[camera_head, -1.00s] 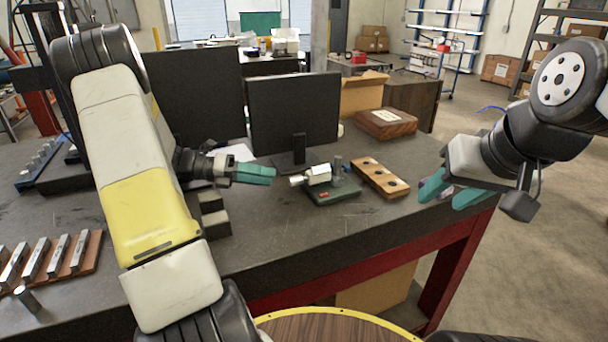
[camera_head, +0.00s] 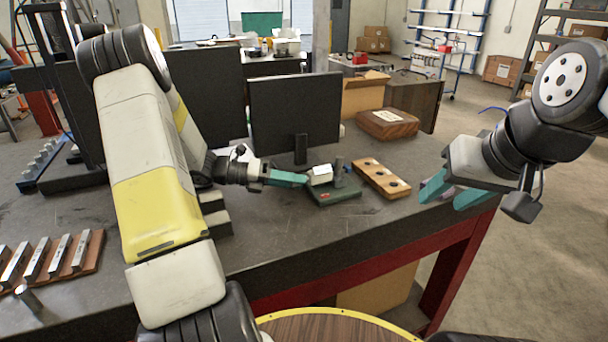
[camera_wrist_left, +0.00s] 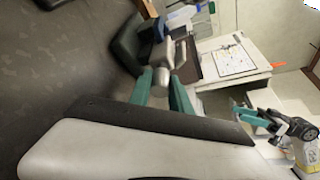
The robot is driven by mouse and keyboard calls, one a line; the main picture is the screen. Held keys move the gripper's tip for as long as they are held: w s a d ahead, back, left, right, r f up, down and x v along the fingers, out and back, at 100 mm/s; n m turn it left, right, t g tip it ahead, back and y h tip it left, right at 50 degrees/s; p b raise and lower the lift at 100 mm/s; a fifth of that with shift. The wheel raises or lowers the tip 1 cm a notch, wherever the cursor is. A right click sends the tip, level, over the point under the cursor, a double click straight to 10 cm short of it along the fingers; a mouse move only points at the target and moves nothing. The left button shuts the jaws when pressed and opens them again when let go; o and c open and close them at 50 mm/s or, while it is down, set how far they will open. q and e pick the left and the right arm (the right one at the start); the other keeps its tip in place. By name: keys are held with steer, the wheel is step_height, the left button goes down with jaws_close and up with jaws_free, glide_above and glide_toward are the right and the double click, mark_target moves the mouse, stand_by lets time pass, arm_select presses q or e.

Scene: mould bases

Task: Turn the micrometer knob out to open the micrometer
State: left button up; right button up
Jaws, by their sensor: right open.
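The micrometer's pale block (camera_head: 320,176) stands on a dark green base (camera_head: 340,193) on the grey table, with an upright post beside it. My left gripper (camera_head: 300,180) is at the block's left side, its teal fingers pointing at it. In the left wrist view the silver knob (camera_wrist_left: 161,77) sits between the two fingertips, which stand apart on either side of it; I cannot tell whether they touch it. In the head view the gripper hides the knob. My right gripper (camera_head: 452,190) is open and empty at the table's right edge.
A wooden block with dark holes (camera_head: 382,179) lies close right of the base. A wooden box (camera_head: 388,124) is at the back right. Dark blocks (camera_head: 214,215) sit under my left arm. The table front is clear.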

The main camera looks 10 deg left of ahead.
arm_select(q)
jaws_close()
steer(key=m+t+y, duration=0.1)
steer(key=m, duration=0.2)
steer(key=shift+y, duration=0.3)
steer(key=m+t+y, duration=0.1)
steer(key=m, duration=0.2)
steer(key=shift+t+y, duration=0.3)
steer(key=shift+t, duration=0.1)
steer(key=m+t+y, duration=0.1)
steer(key=m, duration=0.2)
steer(key=shift+s+t, duration=0.1)
steer(key=shift+t, duration=0.3)
steer(key=shift+m+t+y, duration=0.5)
steer(key=shift+m+t, duration=0.5)
steer(key=shift+m, duration=0.6)
